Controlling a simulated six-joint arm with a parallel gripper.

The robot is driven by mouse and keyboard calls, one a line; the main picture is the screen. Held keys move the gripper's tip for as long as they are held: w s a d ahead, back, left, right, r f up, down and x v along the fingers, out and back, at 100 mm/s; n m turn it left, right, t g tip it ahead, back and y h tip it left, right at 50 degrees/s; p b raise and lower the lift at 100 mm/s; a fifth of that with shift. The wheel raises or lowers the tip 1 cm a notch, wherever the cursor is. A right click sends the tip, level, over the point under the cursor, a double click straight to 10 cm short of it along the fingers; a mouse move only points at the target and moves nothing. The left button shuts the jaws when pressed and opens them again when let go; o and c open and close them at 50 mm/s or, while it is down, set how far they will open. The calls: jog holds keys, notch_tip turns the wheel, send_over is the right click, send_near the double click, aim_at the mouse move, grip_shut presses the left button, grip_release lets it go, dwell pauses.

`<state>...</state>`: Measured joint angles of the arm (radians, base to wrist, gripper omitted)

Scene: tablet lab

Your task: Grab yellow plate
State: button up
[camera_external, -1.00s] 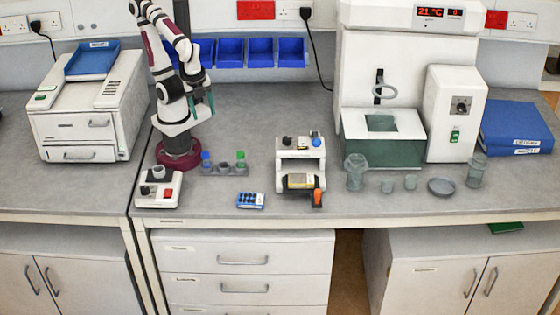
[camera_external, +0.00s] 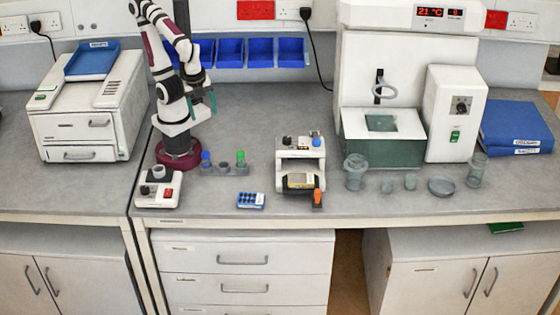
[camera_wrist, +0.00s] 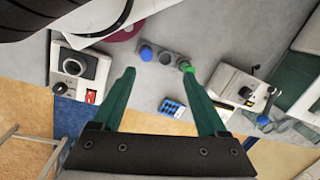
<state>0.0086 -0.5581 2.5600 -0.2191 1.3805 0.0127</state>
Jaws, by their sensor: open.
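A small plate with a yellow top (camera_external: 300,181) sits in the low front bay of a white bench device (camera_external: 301,150) in the middle of the bench. In the wrist view the device (camera_wrist: 238,84) is at the right, with the yellow plate (camera_wrist: 246,92) partly visible in it. My gripper (camera_external: 202,104) is raised above the bench, left of the device and apart from it. In the wrist view its two green fingers (camera_wrist: 158,71) are spread wide, with nothing held between them.
A rack with blue- and green-capped tubes (camera_external: 223,168) stands between my base and the device. A blue block (camera_external: 250,200) and an orange-capped item (camera_external: 318,197) are near the front. A small white instrument (camera_external: 159,188) is left, glassware (camera_external: 355,172) right.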

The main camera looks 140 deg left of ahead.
aim_at(296, 178)
jog(key=o, duration=0.3)
